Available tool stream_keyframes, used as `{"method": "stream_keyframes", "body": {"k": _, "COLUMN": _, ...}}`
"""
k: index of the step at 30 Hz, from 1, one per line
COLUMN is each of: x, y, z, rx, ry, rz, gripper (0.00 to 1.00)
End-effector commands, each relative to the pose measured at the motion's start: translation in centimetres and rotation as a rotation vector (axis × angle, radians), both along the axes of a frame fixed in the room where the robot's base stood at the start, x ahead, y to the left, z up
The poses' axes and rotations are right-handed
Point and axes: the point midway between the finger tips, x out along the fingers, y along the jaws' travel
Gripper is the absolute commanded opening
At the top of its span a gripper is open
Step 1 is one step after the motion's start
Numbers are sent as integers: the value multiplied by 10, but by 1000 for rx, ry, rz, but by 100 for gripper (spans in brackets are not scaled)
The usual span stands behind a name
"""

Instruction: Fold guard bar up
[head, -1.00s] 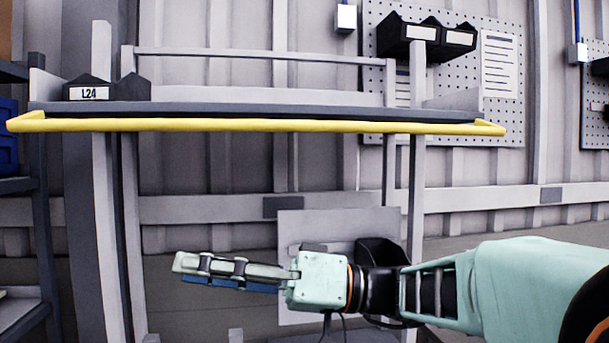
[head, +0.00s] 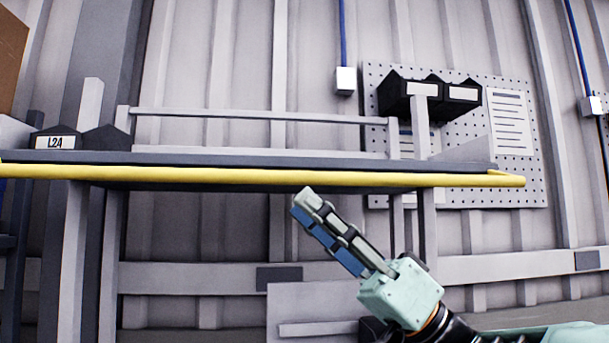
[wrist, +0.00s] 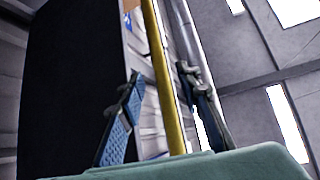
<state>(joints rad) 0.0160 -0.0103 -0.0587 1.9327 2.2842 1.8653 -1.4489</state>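The yellow guard bar (head: 260,178) runs level along the front edge of the dark shelf (head: 250,160) in the head view. My gripper (head: 308,200) is just below the bar, right of its middle, pointing up and to the left. In the wrist view the two blue-padded fingers of my gripper (wrist: 160,76) are spread apart. The yellow bar (wrist: 163,80) shows in the gap between them, touching neither finger visibly. How deep the bar lies between the fingers cannot be told.
Black bins, one labelled L24 (head: 56,139), stand at the shelf's left end. More black bins (head: 428,95) hang on a pegboard (head: 515,150) at the right. Grey uprights (head: 76,250) stand below the shelf. The space under the bar's middle is open.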

Motion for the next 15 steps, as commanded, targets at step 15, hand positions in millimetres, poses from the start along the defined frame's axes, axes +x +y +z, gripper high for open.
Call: {"method": "stream_keyframes", "body": {"k": 15, "x": 0, "y": 55, "z": 53, "rx": -1, "ry": 1, "rz": 0, "gripper": 32}}
